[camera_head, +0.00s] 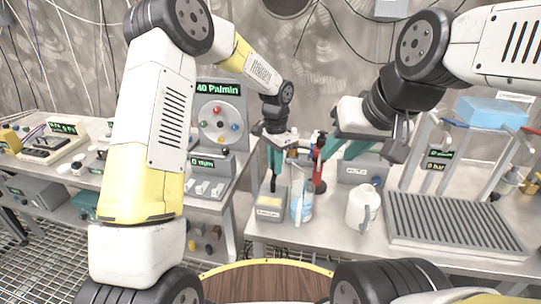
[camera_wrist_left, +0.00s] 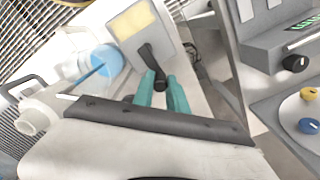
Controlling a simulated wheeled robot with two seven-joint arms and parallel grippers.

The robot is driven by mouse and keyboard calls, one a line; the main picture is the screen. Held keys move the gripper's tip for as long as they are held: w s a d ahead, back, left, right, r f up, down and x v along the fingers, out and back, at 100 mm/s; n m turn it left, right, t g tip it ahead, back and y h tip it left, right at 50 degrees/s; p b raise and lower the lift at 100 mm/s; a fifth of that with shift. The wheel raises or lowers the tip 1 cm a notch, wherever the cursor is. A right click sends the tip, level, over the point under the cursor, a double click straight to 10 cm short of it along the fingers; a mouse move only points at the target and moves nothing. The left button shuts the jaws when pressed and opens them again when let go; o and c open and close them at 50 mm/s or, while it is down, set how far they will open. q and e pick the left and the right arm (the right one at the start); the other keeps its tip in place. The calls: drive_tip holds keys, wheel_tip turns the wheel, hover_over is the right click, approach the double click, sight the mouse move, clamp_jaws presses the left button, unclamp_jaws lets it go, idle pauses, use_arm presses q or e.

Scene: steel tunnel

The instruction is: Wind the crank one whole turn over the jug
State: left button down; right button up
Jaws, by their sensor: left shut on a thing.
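The crank (camera_wrist_left: 151,60) is a black arm on a grey box with a yellow panel (camera_wrist_left: 132,20). In the head view the crank (camera_head: 273,182) rises from the same box (camera_head: 268,214). My left gripper (camera_wrist_left: 161,92) is shut on the crank's dark end, with a teal finger on each side. It also shows in the head view (camera_head: 274,158). A clear jug with blue liquid (camera_head: 302,208) stands right beside the box, and it shows in the wrist view (camera_wrist_left: 101,62). My right gripper (camera_head: 342,151) is near a red upright tool; its fingertips are partly unclear.
A white pitcher (camera_head: 362,208) stands right of the jug. A ribbed grey tray (camera_head: 455,222) fills the right of the bench. The red tool (camera_head: 318,178) stands behind the jug. A panel with coloured knobs (camera_head: 220,118) stands left, across a gap between benches.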

use_arm(q)
drive_tip(key=shift+s+d+m, duration=0.2)
drive_tip(key=shift+d+m, duration=0.15)
drive_tip(key=shift+m, duration=0.8)
drive_tip(key=shift+s+d+m, duration=0.2)
drive_tip(key=shift+d+m, duration=0.2)
drive_tip(key=shift+m, duration=0.7)
drive_tip(key=shift+s+d+m, duration=0.2)
drive_tip(key=shift+d+m, duration=0.15)
drive_tip(key=shift+m, duration=0.8)
drive_tip(key=c, duration=1.3)
unclamp_jaws()
wheel_tip(320, 180, up, 8)
drive_tip(key=shift+f, duration=0.15)
